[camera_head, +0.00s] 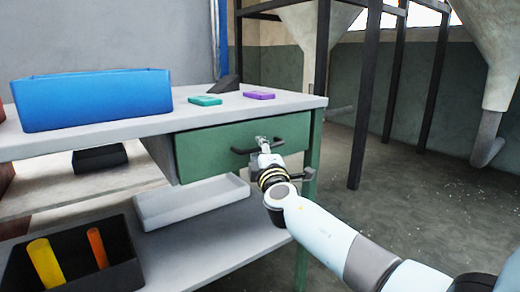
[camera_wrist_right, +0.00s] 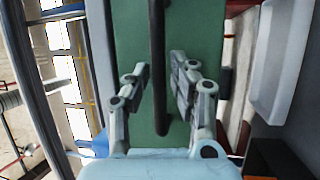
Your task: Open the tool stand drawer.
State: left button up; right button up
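The tool stand drawer (camera_head: 215,150) has a green front under the grey worktop, and it looks flush beneath it. Its dark bar handle (camera_head: 242,151) crosses the front. The green drawer front (camera_wrist_right: 125,40) lies behind the bar. My left gripper is in neither view.
On the worktop (camera_head: 150,122) are a blue bin (camera_head: 92,100), a teal block (camera_head: 205,100) and a purple block (camera_head: 259,95). Below are a white tray (camera_head: 190,203) and a black box (camera_head: 128,255) with coloured tubes. Open floor (camera_head: 400,190) lies to the right.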

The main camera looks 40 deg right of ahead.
grip_shut()
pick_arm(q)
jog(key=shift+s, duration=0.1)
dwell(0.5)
